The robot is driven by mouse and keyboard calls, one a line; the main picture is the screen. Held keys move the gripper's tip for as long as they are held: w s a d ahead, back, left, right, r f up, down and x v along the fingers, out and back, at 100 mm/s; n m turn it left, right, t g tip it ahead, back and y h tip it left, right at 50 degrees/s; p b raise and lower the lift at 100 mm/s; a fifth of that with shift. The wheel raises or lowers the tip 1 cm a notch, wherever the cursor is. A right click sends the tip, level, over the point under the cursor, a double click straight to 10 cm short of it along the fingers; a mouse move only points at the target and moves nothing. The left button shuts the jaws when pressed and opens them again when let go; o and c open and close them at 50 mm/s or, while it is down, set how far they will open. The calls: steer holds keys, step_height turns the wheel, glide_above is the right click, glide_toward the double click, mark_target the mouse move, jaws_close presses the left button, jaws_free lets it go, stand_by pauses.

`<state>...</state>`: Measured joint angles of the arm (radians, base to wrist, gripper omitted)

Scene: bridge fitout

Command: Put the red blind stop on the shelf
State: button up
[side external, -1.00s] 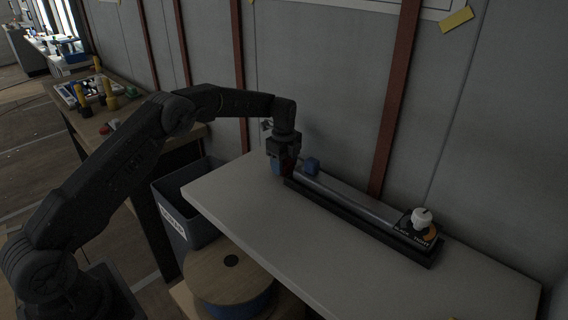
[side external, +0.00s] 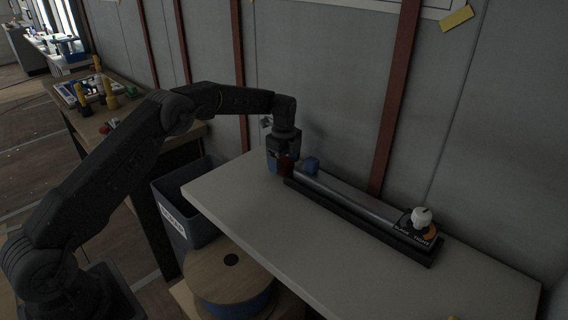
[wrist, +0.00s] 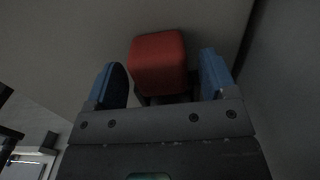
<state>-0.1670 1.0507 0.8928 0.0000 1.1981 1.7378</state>
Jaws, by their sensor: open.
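The red blind stop (wrist: 158,62) is a red block with rounded edges, standing between the two blue fingers of my gripper (wrist: 163,82) in the wrist view. Dark gaps show between it and both fingers, so my gripper is open around it.
The wall is close behind. A grey bin (side external: 185,205) and a cable reel (side external: 230,275) stand below the shelf's front edge.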

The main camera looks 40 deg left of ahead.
mark_target(284, 159)
steer(key=s+d+r+n+t, duration=0.1)
steer(key=s+r+n, duration=0.15)
steer(key=r, duration=0.45)
steer(key=s+d+r+n, duration=0.1)
steer(key=s+d+r, duration=0.15)
steer(key=r, duration=0.55)
steer(key=s+r+n+t, duration=0.1)
steer(key=s+r, duration=0.2)
steer(key=r, duration=0.4)
steer(key=s+d+r+n+t, duration=0.1)
steer(key=s+d+n, duration=0.15)
steer(key=s, duration=0.45)
steer(key=s+d+r+n, duration=0.1)
steer(key=s+r+n, duration=0.15)
steer(key=s, duration=0.45)
steer(key=s+d+r+n+t, duration=0.1)
steer(key=s+d+n, duration=0.1)
steer(key=s+n, duration=0.35)
steer(key=s+f+n, duration=0.1)
steer(key=s+f, duration=0.2)
steer(key=s, duration=0.3)
steer(key=s+d+f+n+t, duration=0.1)
steer(key=s+f+n, duration=0.1)
steer(key=s, duration=0.4)
steer(key=shift+f+t, duration=0.3)
steer(key=shift+f, duration=0.45)
